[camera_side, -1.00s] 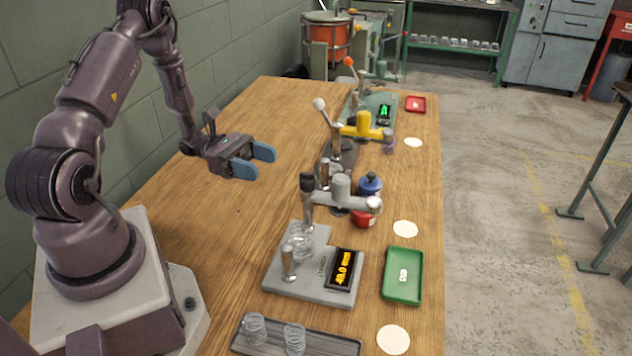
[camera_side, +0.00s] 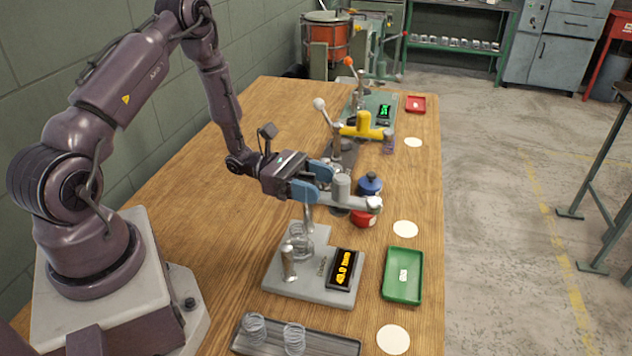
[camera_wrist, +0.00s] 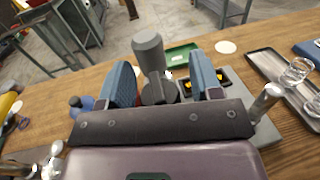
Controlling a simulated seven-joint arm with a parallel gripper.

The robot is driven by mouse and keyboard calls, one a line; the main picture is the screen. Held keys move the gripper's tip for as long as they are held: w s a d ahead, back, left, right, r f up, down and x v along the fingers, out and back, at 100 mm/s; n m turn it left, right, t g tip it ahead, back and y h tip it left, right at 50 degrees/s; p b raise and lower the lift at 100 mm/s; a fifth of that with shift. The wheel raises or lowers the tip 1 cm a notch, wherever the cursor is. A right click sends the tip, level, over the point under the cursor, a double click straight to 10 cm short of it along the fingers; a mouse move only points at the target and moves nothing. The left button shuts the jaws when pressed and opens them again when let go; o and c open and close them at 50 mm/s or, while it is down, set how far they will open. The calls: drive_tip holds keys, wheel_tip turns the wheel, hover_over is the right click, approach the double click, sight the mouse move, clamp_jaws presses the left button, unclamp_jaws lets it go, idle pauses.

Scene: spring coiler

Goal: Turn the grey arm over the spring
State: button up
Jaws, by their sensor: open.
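The grey arm (camera_side: 354,200) stands over the rear of a grey base plate (camera_side: 310,290), pointing right. Its upright grey cylinder also shows between my fingers in the wrist view (camera_wrist: 148,48). A clear coiled spring (camera_side: 298,242) stands on the base's left part, and the grey arm is not above it. My gripper (camera_side: 314,181) is open at the grey arm's left end, its blue fingers on either side of the dark knob area, which they mostly hide. Contact cannot be told.
A lit display (camera_side: 342,270) and a metal post (camera_side: 288,262) are on the base. A green tray (camera_side: 415,296) lies to the right; a dark tray (camera_side: 325,340) with springs is in front. A yellow arm (camera_side: 363,127) and red and blue pots (camera_side: 370,184) stand behind.

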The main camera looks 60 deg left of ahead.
clamp_jaws()
